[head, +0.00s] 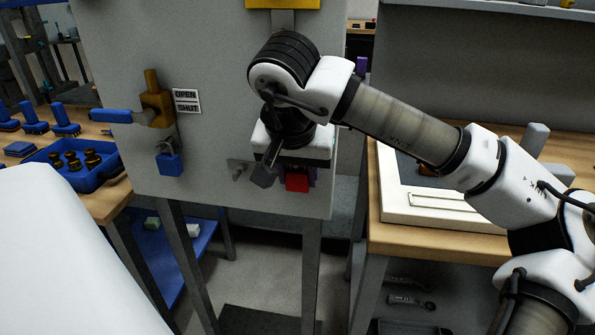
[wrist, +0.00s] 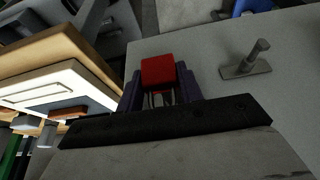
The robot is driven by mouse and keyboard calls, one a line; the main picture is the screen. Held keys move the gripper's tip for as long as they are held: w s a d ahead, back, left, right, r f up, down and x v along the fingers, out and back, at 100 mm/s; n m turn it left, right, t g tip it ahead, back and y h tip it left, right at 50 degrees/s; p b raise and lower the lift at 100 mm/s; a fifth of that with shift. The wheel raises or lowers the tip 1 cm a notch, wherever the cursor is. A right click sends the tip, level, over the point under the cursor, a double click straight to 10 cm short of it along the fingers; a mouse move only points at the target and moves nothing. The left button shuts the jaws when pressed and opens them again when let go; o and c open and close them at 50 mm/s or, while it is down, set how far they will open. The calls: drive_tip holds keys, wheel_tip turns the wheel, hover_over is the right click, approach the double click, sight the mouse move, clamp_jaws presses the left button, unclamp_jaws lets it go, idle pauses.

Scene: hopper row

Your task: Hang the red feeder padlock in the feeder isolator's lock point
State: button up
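The red padlock (head: 297,183) is at my gripper (head: 300,175), in front of the lower right of the grey panel. In the wrist view the red padlock body (wrist: 158,71) sits between the two purple fingers of my gripper (wrist: 160,92), which are shut on it; part of the shackle shows between them. A small metal bracket with a stub (head: 238,169) stands on the panel, left of my gripper. It also shows in the wrist view (wrist: 246,64), right of the padlock and apart from it. I cannot tell for certain that this is the isolator's lock point.
A brass valve (head: 156,100) with a blue handle and a blue padlock (head: 169,164) is on the panel's left, beside an OPEN/SHUT sign (head: 187,101). A blue tray (head: 70,172) stands on the left bench. A wooden bench (head: 440,243) with a white tray is at right.

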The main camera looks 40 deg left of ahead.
drive_tip(key=c, duration=0.4)
drive_tip(key=o, duration=1.1)
drive_tip(key=shift+r, duration=0.1)
drive_tip(key=shift+p+v, duration=0.6)
drive_tip(key=shift+v, duration=6.3)
